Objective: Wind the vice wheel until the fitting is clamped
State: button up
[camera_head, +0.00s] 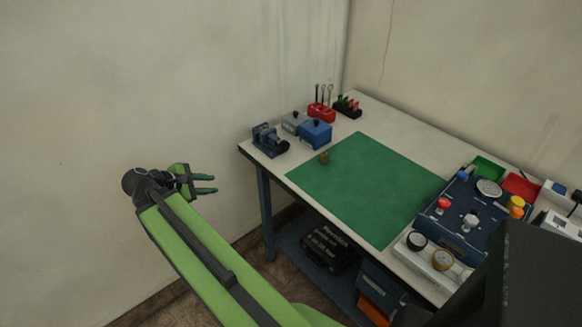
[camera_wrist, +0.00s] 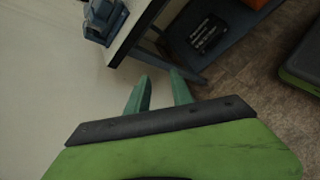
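The blue vice (camera_head: 268,138) stands at the left corner of the bench, and its dark round wheel (camera_head: 284,147) faces the front edge. The vice also shows at the top left of the wrist view (camera_wrist: 104,18). A small brass fitting (camera_head: 323,157) stands on the green mat, apart from the vice. Whether anything sits between the vice jaws is too small to tell. My gripper (camera_head: 212,184) is off the bench, left of and nearer than the vice. Its two green fingers are apart and empty, also in the wrist view (camera_wrist: 160,78).
The green mat (camera_head: 370,190) covers the middle of the bench. Blue box (camera_head: 315,134), grey box (camera_head: 294,121) and red tool rack (camera_head: 321,111) stand behind the vice. A dark blue gauge panel (camera_head: 455,225) is at right. A black case (camera_head: 328,248) lies below. The wall is left.

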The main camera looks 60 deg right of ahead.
aim_at(284, 146)
jog(key=s+d+n+g+h+b, duration=0.1)
jog(key=s+d, duration=0.3)
jog(key=d, duration=0.6)
jog(key=s+d+r+n+g+h+b, duration=0.1)
jog(key=s+d+n+h+b, duration=0.2)
jog(key=d, duration=0.6)
jog(key=s+d+r+n+g+h+b, duration=0.1)
jog(key=s+d+n+h+b, duration=0.1)
jog(key=d, duration=0.8)
jog(key=shift+s+d+r+n+g+h+b, duration=0.1)
jog(key=shift+s+g+h+b, duration=0.05)
jog(key=shift+s+b, duration=0.35)
jog(key=shift+s+d+r+n+g+h+b, duration=0.1)
jog(key=shift+s+d+h+b, duration=0.15)
jog(key=shift+s, duration=0.35)
jog(key=shift+s+n+g+h+b, duration=0.1)
jog(key=shift+s+g+b, duration=0.05)
jog(key=shift+s+b, duration=0.35)
grip_shut()
